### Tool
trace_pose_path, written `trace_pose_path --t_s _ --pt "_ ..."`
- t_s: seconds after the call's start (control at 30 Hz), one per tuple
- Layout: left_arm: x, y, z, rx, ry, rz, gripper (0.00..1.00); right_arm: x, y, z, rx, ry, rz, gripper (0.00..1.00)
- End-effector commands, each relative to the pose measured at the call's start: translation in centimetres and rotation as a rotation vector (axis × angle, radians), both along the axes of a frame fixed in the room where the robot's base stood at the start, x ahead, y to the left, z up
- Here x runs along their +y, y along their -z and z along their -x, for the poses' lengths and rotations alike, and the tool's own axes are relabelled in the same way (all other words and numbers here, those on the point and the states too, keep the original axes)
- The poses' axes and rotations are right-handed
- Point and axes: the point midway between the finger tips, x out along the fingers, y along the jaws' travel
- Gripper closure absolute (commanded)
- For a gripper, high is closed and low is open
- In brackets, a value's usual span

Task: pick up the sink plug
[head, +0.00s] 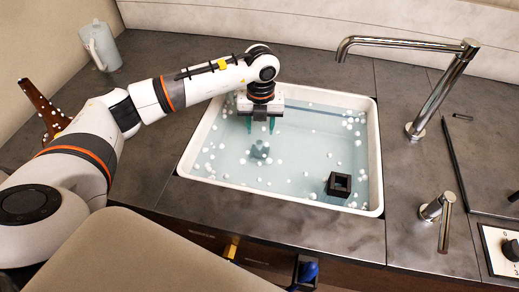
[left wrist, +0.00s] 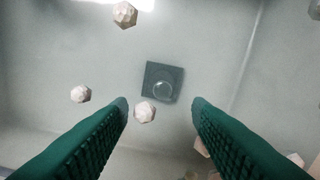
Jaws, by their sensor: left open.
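A dark grey square piece with a round, pale knob-like middle, which looks like the sink plug (left wrist: 163,83), lies on the basin floor in the left wrist view. It is ahead of my left gripper (left wrist: 160,105), between the two green fingertips and apart from them. A white pellet is close below it. In the head view my left gripper (head: 260,125) points down over the left part of the sink (head: 215,172), open with nothing between its fingers. A blurred teal shape (head: 260,149) shows below the fingers; I cannot tell whether it is the plug or a reflection.
White pellets are scattered over the water. A black hollow block (head: 339,184) is at the sink's front right. A chrome faucet (head: 440,90) and a small tap (head: 437,212) stand right of the sink. A grey jug (head: 100,46) stands at the back left.

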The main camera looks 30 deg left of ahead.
Motion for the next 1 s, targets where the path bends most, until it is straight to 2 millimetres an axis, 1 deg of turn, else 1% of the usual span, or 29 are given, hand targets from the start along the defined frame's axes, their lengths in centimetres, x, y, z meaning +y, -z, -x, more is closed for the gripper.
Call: trace_pose_path --t_s 0.03,0.1,0.27,0.43,0.53,0.63,0.83,0.87,1.0 --pt "0.0 0.6 0.0 0.002 0.0 0.001 0.55 0.0 -0.1 0.0 0.001 0.0 0.0 0.54" --pt "0.0 1.3 0.1 0.003 0.0 0.001 0.55 0.0 -0.2 0.0 0.001 0.0 0.0 0.54" --pt "0.0 2.3 0.2 0.001 0.002 0.002 0.55 0.0 -0.5 0.0 0.001 0.0 0.0 0.54" --pt "0.1 4.9 0.7 0.004 0.002 0.002 0.55 0.0 -1.2 0.1 0.001 0.0 0.0 0.54" --pt "0.0 6.1 0.6 0.001 0.001 0.005 0.55 -0.1 -1.1 0.1 0.001 0.0 0.001 0.54" --pt "0.0 6.8 0.6 -0.001 0.002 0.006 0.55 -0.1 -1.1 0.1 0.001 0.0 0.001 0.54" --pt "0.0 6.8 0.6 -0.002 0.003 0.006 0.55 -0.1 -1.1 0.1 0.001 -0.001 0.002 0.54" --pt "0.0 6.8 0.6 -0.002 0.003 0.006 0.57 -0.2 -1.1 0.1 0.001 -0.001 0.002 0.54" --pt "0.0 6.8 0.6 -0.002 0.003 0.006 0.79 -0.2 -1.1 0.0 0.001 -0.001 0.003 0.54"
